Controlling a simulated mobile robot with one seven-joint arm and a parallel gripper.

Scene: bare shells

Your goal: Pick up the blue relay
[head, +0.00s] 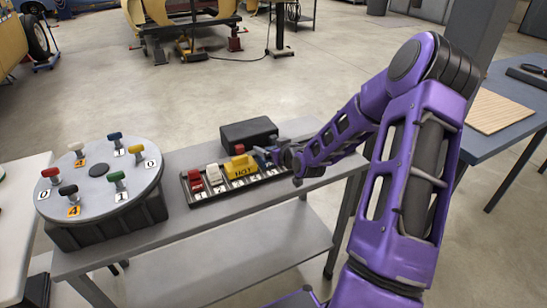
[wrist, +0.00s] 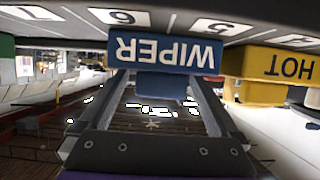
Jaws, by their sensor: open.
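The blue relay (wrist: 165,55), marked WIPER, appears upside down in the wrist view, seated in the numbered tray (wrist: 75,22). The open fingers of my gripper (wrist: 163,88) reach toward it, one at each side of its lower part in the picture; I cannot tell whether they touch it. In the head view my gripper (head: 277,156) is at the right part of the tray (head: 201,201), and the blue relay (head: 261,159) is mostly hidden by it.
A yellow HOT relay (head: 241,172) sits close beside the blue one, with white (head: 214,175) and red (head: 195,181) ones further left. A black box (head: 249,135) stands behind the tray. A round plate with several coloured knobs (head: 97,185) stands at the bench's left.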

